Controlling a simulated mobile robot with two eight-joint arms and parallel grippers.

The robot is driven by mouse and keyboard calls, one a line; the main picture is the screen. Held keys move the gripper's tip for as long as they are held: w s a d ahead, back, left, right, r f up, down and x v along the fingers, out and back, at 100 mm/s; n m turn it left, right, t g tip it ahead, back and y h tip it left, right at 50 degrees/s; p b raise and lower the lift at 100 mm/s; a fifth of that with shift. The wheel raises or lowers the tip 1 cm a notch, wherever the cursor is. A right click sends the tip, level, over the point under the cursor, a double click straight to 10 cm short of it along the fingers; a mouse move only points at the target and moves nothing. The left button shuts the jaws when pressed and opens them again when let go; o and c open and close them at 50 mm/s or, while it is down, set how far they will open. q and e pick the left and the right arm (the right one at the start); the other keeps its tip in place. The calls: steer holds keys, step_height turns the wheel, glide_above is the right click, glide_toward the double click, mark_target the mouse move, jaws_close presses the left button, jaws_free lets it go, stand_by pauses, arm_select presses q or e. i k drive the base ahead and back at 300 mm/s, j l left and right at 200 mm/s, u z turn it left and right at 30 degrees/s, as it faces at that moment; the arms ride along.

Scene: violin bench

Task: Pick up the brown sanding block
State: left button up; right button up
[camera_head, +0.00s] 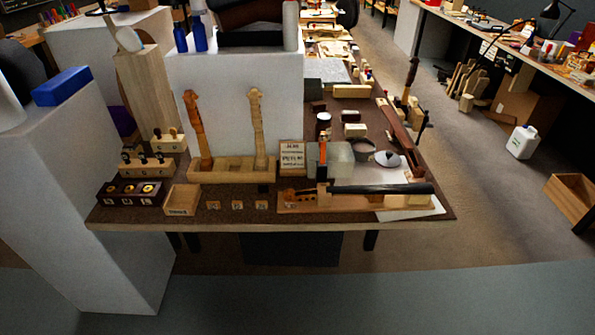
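A small dark brown block (318,106) lies on the brown bench top (290,135), toward the back right and behind a dark jar (323,121). It may be the brown sanding block, but it is too small to be sure. Cream blocks (355,130) lie to its right. Neither of my grippers is in view.
Two violin necks (257,130) stand upright in a wooden rack. A dark bar (382,188) lies across a wooden board at the front right. A clear box (331,162) stands behind it. A white block (235,95) stands behind the rack.

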mark_target(347, 117)
steer(key=i+l, duration=0.45)
steer(key=l, duration=0.15)
steer(key=i+l, duration=0.45)
steer(key=l, duration=0.15)
